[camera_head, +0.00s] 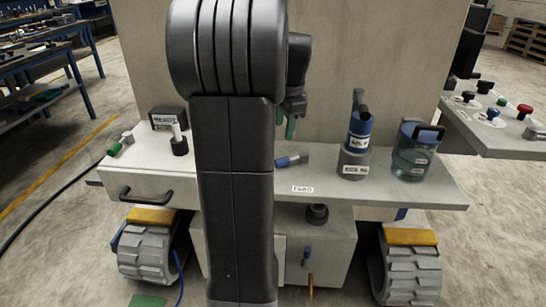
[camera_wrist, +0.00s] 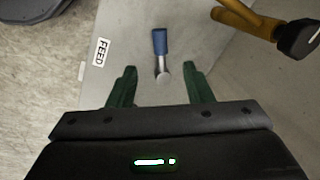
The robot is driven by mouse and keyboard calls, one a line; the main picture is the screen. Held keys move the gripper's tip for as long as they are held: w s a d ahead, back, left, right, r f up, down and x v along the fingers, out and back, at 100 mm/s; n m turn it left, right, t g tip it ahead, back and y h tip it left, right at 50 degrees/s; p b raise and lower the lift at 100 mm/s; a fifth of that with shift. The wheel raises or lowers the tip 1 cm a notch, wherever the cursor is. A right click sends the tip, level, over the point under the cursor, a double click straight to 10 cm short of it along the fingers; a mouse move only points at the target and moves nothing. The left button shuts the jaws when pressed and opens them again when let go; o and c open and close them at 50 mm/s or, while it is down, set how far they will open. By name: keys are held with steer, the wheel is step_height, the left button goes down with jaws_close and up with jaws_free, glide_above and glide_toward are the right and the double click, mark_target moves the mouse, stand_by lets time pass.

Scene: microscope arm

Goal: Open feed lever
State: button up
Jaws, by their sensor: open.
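The feed lever (camera_head: 292,160) has a blue grip and a grey metal shank, and lies over the grey worktop (camera_head: 430,190) behind the FEED label (camera_head: 303,189). In the wrist view the lever (camera_wrist: 160,42) shows its blue grip pointing away and its round grey pivot end closest to me. My gripper (camera_wrist: 160,88) is open, with a green finger on each side of the line of the lever and the pivot end just beyond the fingertips. In the head view my gripper (camera_head: 286,128) hangs above the worktop, partly hidden by my arm.
A blue-and-grey cylinder (camera_head: 356,145) and a clear jar (camera_head: 413,155) stand right of the lever. A white drawer (camera_head: 150,186) with a dark handle is at left. A panel with knobs (camera_head: 490,120) is at far right. A wall rises behind the worktop.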

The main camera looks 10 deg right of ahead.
mark_target(290, 160)
steer(key=f+b, duration=0.1)
steer(key=f, duration=0.3)
steer(key=w+f+b, duration=0.1)
steer(key=f, duration=0.4)
steer(key=w+f+b, duration=0.1)
steer(key=f, duration=0.3)
steer(key=shift+w+a+f, duration=0.15)
steer(key=shift+w+a, duration=0.05)
steer(key=shift+a, duration=0.15)
jaws_close()
